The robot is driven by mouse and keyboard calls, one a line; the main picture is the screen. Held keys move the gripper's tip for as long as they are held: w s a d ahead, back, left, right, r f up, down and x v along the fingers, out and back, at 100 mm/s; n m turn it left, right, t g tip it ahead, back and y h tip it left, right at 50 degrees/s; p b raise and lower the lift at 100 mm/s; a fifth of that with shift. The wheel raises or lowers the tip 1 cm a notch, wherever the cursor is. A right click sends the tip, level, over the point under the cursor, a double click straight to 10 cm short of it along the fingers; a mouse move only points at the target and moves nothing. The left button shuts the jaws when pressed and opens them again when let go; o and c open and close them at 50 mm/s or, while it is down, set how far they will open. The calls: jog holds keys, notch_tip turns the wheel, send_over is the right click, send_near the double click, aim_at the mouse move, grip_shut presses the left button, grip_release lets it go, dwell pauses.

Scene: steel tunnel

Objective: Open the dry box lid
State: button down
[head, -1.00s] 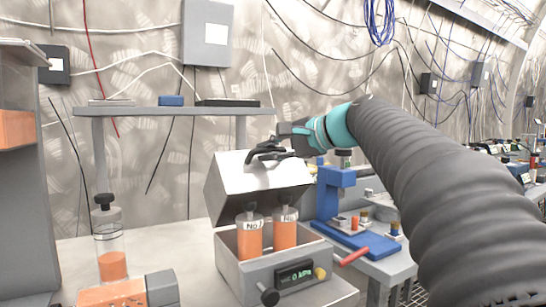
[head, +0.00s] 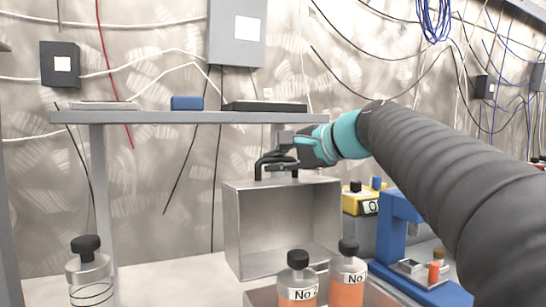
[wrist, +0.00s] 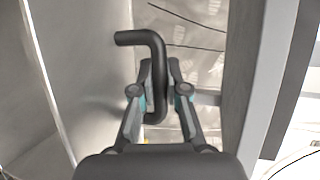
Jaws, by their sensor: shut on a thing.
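The dry box lid (head: 282,228) stands raised, about upright, at the back of the dry box (head: 262,298), its hollow inner side facing me. My gripper (head: 277,168) is at the lid's top edge, shut on the black lid handle (head: 264,164). In the wrist view the bent black handle (wrist: 157,80) runs between the two fingers of my gripper (wrist: 158,95), beside the grey lid (wrist: 80,70). The box front is out of the head view.
A grey shelf (head: 190,117) runs behind the lid, with a blue block (head: 187,103) on it. A clear bottle (head: 90,270) with a black cap stands at left. A blue stand (head: 398,225) and a yellow box (head: 359,201) are at right.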

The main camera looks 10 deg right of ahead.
jog(key=shift+w+a+f, duration=0.2)
jog(key=shift+w+f, duration=0.15)
jog(key=shift+w, duration=0.25)
jog(key=shift+w+a+f, duration=0.2)
jog(key=shift+w+f, duration=0.1)
jog(key=shift+w, duration=0.3)
jog(key=c, duration=1.2)
grip_release()
jog(key=v, duration=1.2)
jog(key=shift+s, duration=0.1)
